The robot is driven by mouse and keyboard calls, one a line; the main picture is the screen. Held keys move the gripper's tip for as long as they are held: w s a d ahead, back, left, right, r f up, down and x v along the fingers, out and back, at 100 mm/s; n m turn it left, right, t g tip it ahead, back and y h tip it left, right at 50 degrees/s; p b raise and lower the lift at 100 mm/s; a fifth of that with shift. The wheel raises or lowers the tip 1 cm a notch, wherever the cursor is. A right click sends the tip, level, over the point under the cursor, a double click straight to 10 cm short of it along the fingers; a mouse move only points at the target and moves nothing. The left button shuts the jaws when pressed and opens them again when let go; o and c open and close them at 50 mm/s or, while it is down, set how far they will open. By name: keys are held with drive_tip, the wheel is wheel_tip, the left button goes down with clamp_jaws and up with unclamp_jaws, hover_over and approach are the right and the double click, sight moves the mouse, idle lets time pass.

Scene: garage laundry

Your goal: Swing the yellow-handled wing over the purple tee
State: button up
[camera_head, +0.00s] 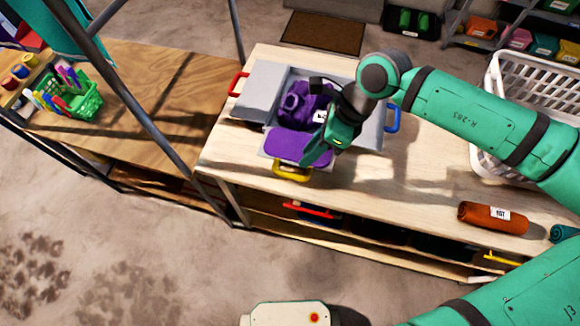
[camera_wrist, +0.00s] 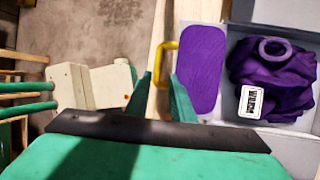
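The grey folding board (camera_head: 262,88) lies on the wooden table. Its yellow handle (camera_head: 292,174) is at the near edge and shows in the wrist view (camera_wrist: 160,65). The purple tee (camera_head: 298,102) is bunched on the board's middle, with a white tag; it also shows in the wrist view (camera_wrist: 272,75). A flat, rounded purple part (camera_head: 299,146) lies on the near wing, beside the yellow handle. My gripper (camera_head: 314,156) is above the board's near side. In the wrist view its fingers (camera_wrist: 163,88) are apart, close to the yellow handle; I cannot tell whether they touch it.
A red handle (camera_head: 238,84) and a blue handle (camera_head: 392,119) mark the left and right wings. A rolled orange cloth (camera_head: 492,217) lies on the table at right, near a white laundry basket (camera_head: 510,90). A green basket (camera_head: 80,100) stands on the left bench.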

sight(296, 157)
drive_tip(key=x, duration=0.8)
drive_tip(key=shift+a+f, duration=0.1)
drive_tip(key=shift+f, duration=0.05)
drive_tip(key=shift+c, duration=0.4)
